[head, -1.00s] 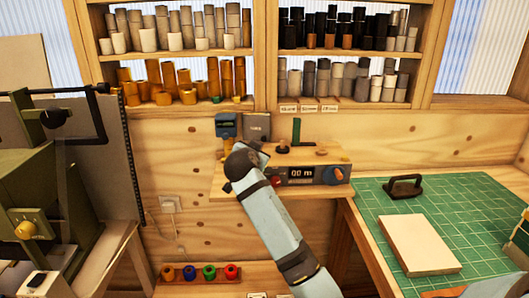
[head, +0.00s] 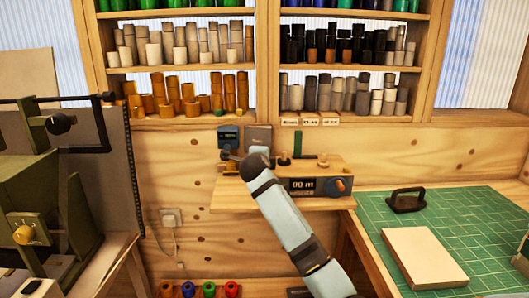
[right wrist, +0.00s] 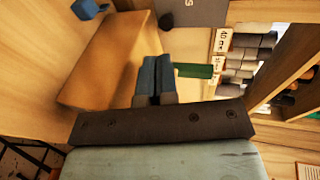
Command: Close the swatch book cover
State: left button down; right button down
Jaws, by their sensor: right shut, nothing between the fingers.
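No open swatch book with a raised cover can be made out clearly. A dark grey lettered panel (head: 258,138) is on the wall behind the small wooden shelf; it shows in part in the right wrist view (right wrist: 200,11). A pale flat slab (head: 424,257) lies on the green mat at the right. My right gripper (right wrist: 157,62) is shut and empty, with its blue-grey fingers next to a green bar (right wrist: 194,71) that is partly hidden behind them. In the head view its fingertips cannot be made out clearly. My left gripper is not in view.
The wooden shelf (head: 235,197) carries a grey meter box (head: 305,187) and pegs. Racks of foil rolls (head: 335,88) stand above it. A dark handled tool (head: 406,201) is on the green cutting mat (head: 480,222). A green machine (head: 40,190) stands at the left.

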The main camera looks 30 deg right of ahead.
aim_at(257, 142)
jog(key=x, duration=0.4)
jog(key=r+p+x, duration=0.1)
jog(key=x, duration=0.1)
jog(key=shift+w+d, duration=0.3)
jog(key=shift+w, duration=0.15)
